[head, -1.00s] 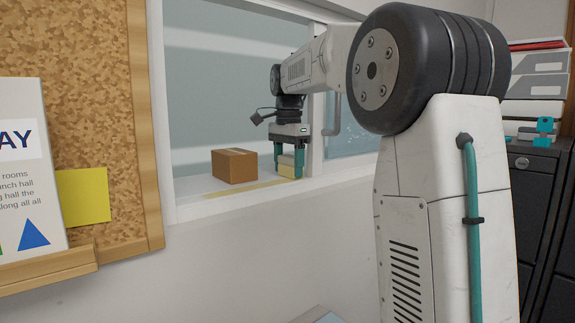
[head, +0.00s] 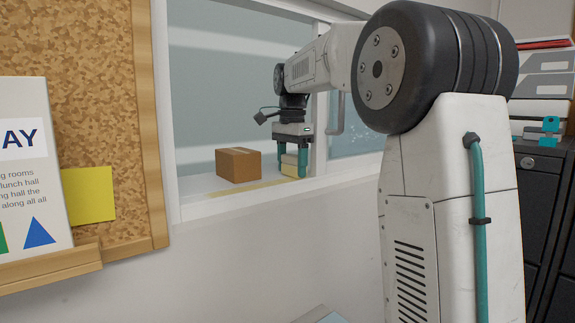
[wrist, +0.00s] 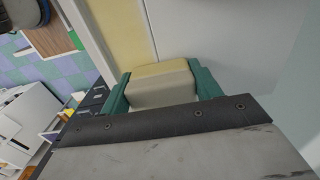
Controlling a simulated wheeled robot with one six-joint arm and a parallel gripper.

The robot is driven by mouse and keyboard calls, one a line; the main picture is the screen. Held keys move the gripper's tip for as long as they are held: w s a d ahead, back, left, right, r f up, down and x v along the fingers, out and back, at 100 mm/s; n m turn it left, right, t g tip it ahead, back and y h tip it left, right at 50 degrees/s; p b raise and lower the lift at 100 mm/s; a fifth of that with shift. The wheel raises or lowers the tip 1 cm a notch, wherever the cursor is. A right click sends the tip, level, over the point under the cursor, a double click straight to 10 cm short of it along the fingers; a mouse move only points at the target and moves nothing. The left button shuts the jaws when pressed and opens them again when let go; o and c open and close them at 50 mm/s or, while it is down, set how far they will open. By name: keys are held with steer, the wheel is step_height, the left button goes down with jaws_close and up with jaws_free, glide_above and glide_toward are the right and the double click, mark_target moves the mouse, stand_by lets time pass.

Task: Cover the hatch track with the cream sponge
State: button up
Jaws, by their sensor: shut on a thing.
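The cream sponge (head: 290,166) is between the teal fingers of my gripper (head: 292,172), at the right end of the hatch sill. In the wrist view the sponge (wrist: 162,86) is gripped on both sides by my gripper (wrist: 162,92). The hatch track (head: 245,189) is a yellowish strip along the sill, running left from under the sponge. The track also shows in the wrist view (wrist: 118,32), beyond the sponge. I cannot tell whether the sponge touches the track.
A brown cardboard box (head: 238,165) stands on the sill left of my gripper. The white hatch frame post (head: 317,135) is close on the right. A corkboard (head: 85,80) with a yellow note (head: 89,195) is at the left. Dark cabinets (head: 540,215) stand at the right.

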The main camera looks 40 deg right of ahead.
stand_by(0.4)
steer(key=shift+a, duration=0.8)
steer(key=shift+d, duration=0.9)
steer(key=shift+r, duration=0.1)
steer(key=shift+r, duration=0.65)
